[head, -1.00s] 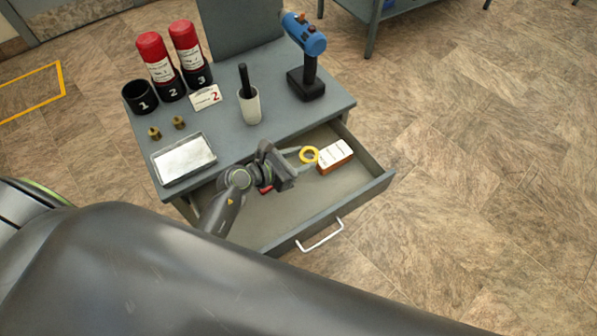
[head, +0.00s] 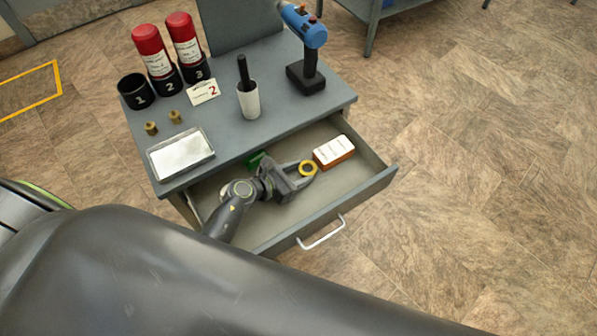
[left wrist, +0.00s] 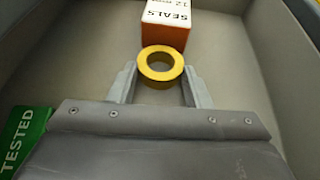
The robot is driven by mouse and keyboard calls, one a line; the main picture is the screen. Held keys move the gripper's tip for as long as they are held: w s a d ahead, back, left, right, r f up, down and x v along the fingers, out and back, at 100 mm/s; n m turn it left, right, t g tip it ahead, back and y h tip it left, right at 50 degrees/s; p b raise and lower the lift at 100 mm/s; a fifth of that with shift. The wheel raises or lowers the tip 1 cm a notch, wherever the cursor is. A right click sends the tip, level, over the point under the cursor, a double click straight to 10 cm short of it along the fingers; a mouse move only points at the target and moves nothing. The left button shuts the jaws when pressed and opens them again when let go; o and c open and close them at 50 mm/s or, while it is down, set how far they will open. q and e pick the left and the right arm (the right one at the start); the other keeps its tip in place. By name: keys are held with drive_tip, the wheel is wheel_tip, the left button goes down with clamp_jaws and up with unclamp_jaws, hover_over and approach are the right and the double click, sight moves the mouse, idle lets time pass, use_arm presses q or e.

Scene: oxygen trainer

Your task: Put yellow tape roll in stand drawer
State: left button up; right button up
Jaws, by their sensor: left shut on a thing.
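The yellow tape roll (head: 308,168) is between the fingertips of my left gripper (head: 304,172), inside the open stand drawer (head: 345,202). In the left wrist view the tape roll (left wrist: 161,66) lies between the two grey fingers of the gripper (left wrist: 160,78), its hole facing up toward the camera. The gripper is shut on it. The roll is beside the orange and white seals box; I cannot tell whether it touches the box or the drawer floor. My right gripper is not in view.
The seals box (head: 334,151) stands in the drawer's back right part. A green "TESTED" card (left wrist: 22,140) lies at the left. The drawer's front right is clear.

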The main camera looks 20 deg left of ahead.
use_arm(q)
drive_tip(key=o, duration=1)
drive_tip(key=shift+r+p, duration=0.25)
drive_tip(key=shift+p, duration=0.1)
drive_tip(key=v, duration=1.2)
drive_tip(key=shift+a+f, duration=0.1)
drive_tip(key=shift+f, duration=0.1)
